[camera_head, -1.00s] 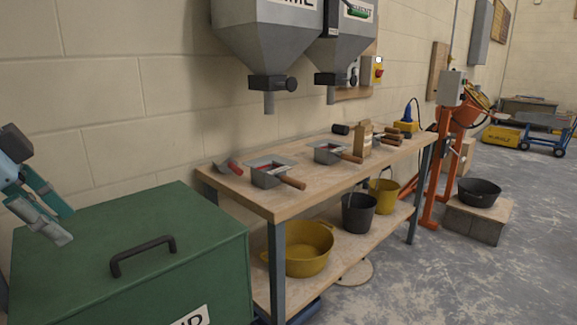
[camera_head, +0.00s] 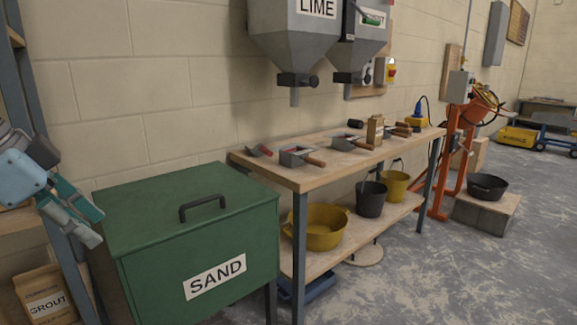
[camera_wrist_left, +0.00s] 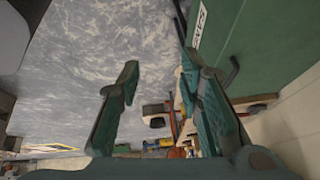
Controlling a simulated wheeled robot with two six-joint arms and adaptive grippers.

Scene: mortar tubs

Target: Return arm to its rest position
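My left gripper (camera_head: 95,226) is at the left edge of the head view, beside the left side of the green sand bin (camera_head: 135,262). In the left wrist view the two teal fingers of my left gripper (camera_wrist_left: 160,72) stand apart with nothing between them. Behind them that view shows floor, and part of the bin (camera_wrist_left: 265,40) at upper right. My left gripper appears apart from the bin, though the exact gap is hard to tell. My right gripper is not in view.
A wooden workbench (camera_head: 325,170) with several tools stands right of the bin. Grey hoppers (camera_head: 295,50) hang above it. A yellow tub (camera_head: 318,228) and buckets are on its lower shelf. A grout bag (camera_head: 45,295) is at lower left. Open floor (camera_head: 450,275) lies at right.

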